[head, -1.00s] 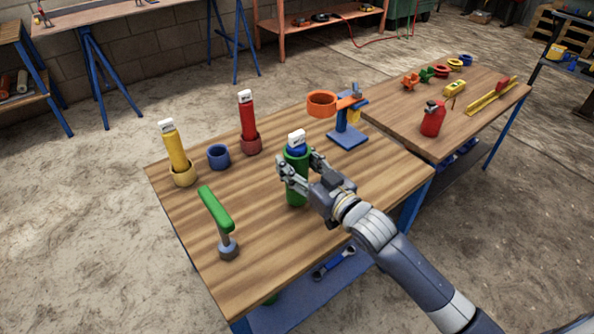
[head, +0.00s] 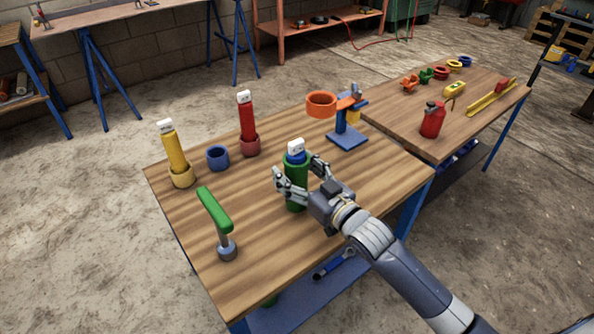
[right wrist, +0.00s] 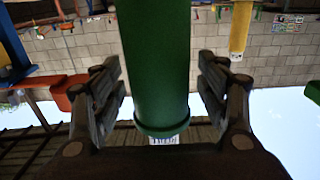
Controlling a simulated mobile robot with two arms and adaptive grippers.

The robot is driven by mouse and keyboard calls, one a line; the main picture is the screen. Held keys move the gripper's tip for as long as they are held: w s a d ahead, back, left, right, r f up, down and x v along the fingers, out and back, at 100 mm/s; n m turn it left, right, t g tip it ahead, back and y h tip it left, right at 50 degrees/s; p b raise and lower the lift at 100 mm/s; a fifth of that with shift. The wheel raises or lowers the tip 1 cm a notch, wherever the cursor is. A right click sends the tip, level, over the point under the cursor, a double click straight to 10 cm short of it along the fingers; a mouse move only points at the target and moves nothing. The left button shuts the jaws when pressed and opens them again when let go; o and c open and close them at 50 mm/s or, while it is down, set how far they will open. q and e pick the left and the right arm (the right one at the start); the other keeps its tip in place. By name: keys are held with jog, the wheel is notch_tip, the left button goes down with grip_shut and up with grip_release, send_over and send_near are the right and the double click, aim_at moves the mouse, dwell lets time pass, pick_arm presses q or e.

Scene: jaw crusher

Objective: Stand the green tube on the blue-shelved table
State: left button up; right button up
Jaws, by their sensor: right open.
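The green tube (head: 297,195) stands upright on the wooden top of the blue-shelved table (head: 268,262), with a blue, white-topped piece (head: 295,149) showing at its upper end. My right gripper (head: 298,168) is open, with one finger on each side of the tube. In the right wrist view the tube (right wrist: 156,60) fills the space between the spread fingers, with gaps on both sides. The tube's foot is partly hard to see beside the gripper. My left gripper is not in view.
A yellow tube (head: 172,147) and a red tube (head: 246,115) stand in rings, with a blue ring (head: 218,157) between them. A green-handled tool (head: 215,210) stands front left; a blue stand with an orange ring (head: 321,104) is behind. A second table (head: 395,110) adjoins at right.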

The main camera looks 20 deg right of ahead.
jog(key=shift+r, duration=0.15)
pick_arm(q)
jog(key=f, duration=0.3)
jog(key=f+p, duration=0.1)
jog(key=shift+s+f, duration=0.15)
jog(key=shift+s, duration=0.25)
pick_arm(e)
jog(key=v, duration=1.2)
